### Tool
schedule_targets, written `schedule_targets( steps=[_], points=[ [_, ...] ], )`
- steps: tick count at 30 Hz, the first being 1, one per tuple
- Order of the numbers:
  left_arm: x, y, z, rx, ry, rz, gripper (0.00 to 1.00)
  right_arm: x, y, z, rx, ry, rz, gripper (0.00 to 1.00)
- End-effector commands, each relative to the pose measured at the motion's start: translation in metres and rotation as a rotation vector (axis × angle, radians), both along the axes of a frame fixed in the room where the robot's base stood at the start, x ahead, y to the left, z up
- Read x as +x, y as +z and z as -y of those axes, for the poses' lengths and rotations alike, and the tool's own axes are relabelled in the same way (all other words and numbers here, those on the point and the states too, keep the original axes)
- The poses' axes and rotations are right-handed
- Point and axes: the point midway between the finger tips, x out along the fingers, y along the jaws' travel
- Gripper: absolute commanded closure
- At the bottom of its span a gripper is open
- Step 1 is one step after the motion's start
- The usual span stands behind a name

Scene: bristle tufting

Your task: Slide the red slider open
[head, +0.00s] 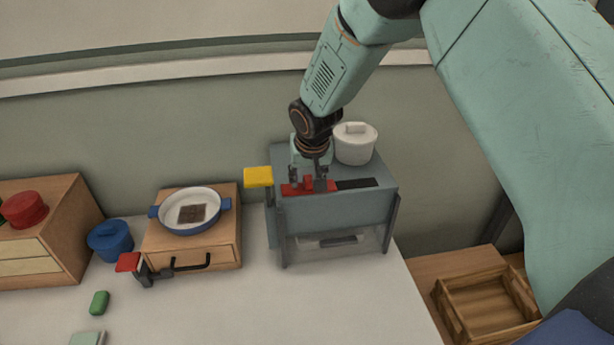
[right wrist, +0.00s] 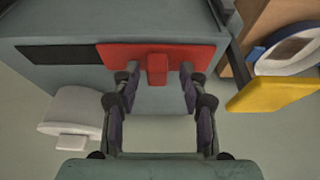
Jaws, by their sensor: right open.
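The red slider (head: 294,189) lies in a dark slot (head: 357,183) on top of the grey cabinet (head: 335,212). It covers the left part of the slot, and the right part shows dark. In the right wrist view the red slider (right wrist: 190,52) has a raised red knob (right wrist: 157,69). My right gripper (head: 308,183) is open above the slider, pointing down. In the right wrist view my right gripper (right wrist: 159,88) has one finger on each side of the knob, apart from it. My left gripper is in neither view.
A white lidded pot (head: 355,146) stands behind the slot on the cabinet. A yellow block-like handle (head: 258,177) juts out at the cabinet's left. A wooden box with a blue pan (head: 188,211) stands further left. A wooden crate (head: 487,302) sits lower right.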

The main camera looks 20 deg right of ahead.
Motion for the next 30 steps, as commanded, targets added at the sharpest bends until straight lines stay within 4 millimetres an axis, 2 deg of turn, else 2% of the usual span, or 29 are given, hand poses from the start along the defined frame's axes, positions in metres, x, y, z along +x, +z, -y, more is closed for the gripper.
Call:
schedule_targets(
  steps=[5, 18, 24, 30],
  points=[
    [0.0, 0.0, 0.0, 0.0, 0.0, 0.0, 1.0, -0.004, 0.013, -0.001, 0.0, 0.0, 0.002, 0.57],
    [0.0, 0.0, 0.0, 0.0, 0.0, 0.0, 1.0, -0.036, 0.09, -0.009, -0.001, 0.0, 0.004, 0.57],
    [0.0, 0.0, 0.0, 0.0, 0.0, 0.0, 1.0, -0.044, 0.108, -0.011, 0.0, 0.0, 0.002, 0.57],
    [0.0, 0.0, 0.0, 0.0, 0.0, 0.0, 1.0, -0.046, 0.111, -0.011, 0.0, 0.0, -0.001, 0.57]
  ],
)
